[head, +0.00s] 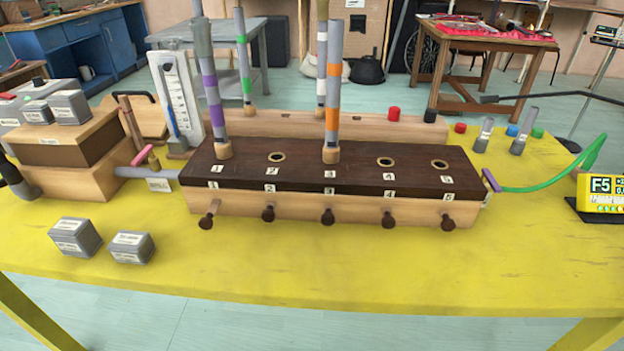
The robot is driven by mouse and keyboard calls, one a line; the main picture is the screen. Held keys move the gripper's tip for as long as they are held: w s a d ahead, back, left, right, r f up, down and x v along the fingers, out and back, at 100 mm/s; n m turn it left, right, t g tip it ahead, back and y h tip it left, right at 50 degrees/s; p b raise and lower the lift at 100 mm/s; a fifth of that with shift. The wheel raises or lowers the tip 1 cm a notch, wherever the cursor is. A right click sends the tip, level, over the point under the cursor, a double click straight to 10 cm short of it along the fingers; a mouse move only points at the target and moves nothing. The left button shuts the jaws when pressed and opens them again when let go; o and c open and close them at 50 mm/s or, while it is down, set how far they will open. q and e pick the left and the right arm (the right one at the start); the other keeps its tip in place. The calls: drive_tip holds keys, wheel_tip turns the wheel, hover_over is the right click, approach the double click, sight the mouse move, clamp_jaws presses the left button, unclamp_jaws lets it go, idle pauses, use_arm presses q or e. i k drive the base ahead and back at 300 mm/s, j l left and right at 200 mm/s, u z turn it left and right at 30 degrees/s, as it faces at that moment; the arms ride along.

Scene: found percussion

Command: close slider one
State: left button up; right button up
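A wooden wind chest (300,204) with a dark top stands on the yellow table, with numbered slider knobs along its front. Slider one (207,220), at the far left of the row, has a dark knob and a pale wooden stem showing between knob and chest, so it stands pulled out. The knobs of slider two (268,214), slider three (328,217), slider four (388,220) and slider five (447,223) sit closer to the front, with little stem showing. Neither of my grippers is in view.
A purple-banded pipe (211,95) stands at hole one and an orange-banded pipe (332,95) at hole three. Two grey blocks (75,237) (131,247) lie at the front left. A wooden box (75,165) stands left. The yellow table (330,270) is clear before the knobs.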

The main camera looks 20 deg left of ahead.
sight(205, 224)
drive_tip(key=u, duration=1.2)
